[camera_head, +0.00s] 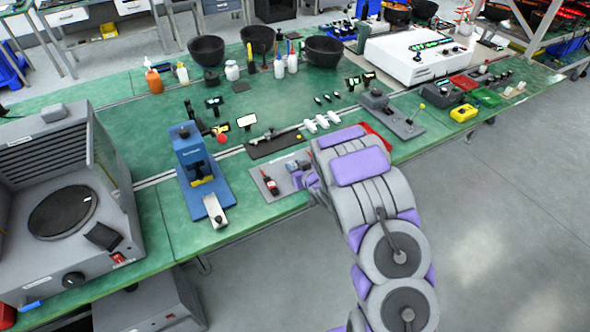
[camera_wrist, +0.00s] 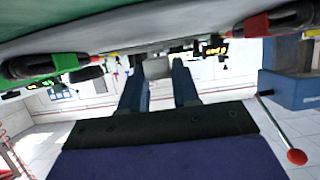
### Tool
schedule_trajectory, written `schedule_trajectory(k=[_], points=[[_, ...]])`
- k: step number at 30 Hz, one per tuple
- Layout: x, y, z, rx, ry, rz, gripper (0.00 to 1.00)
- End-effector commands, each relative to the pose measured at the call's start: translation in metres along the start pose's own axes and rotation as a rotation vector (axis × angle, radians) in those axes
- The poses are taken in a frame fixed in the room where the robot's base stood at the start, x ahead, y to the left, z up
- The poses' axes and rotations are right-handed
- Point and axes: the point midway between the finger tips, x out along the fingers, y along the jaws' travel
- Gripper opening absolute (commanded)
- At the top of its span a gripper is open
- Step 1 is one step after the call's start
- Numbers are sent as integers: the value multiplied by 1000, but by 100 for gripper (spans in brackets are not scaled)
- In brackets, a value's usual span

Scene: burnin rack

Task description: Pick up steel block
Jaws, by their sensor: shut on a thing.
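The steel block (camera_wrist: 157,68) is a small pale grey piece between the fingertips in the wrist view. My gripper (camera_wrist: 158,78) is shut on it, with one dark blue finger on each side. In the head view my gripper (camera_head: 299,174) is low over the right side of a grey plate (camera_head: 262,187) near the bench's front edge. My purple and grey arm hides much of it, and I cannot make out the block clearly there. I cannot tell whether the block touches the plate.
A red-and-black tool (camera_head: 270,184) lies on the plate, left of my gripper. A blue press (camera_head: 192,160) stands further left. White pieces (camera_head: 322,122) and a grey lever fixture (camera_head: 390,112) are behind and right. The floor in front (camera_head: 480,200) is clear.

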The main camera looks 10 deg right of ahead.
Motion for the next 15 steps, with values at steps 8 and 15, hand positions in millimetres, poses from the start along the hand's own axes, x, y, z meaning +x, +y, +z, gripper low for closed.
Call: schedule_trajectory(k=[8, 15], points=[[-38, -4, -3, 1, -3, 1, 0], [-87, -11, 14, 0, -5, 1, 0]])
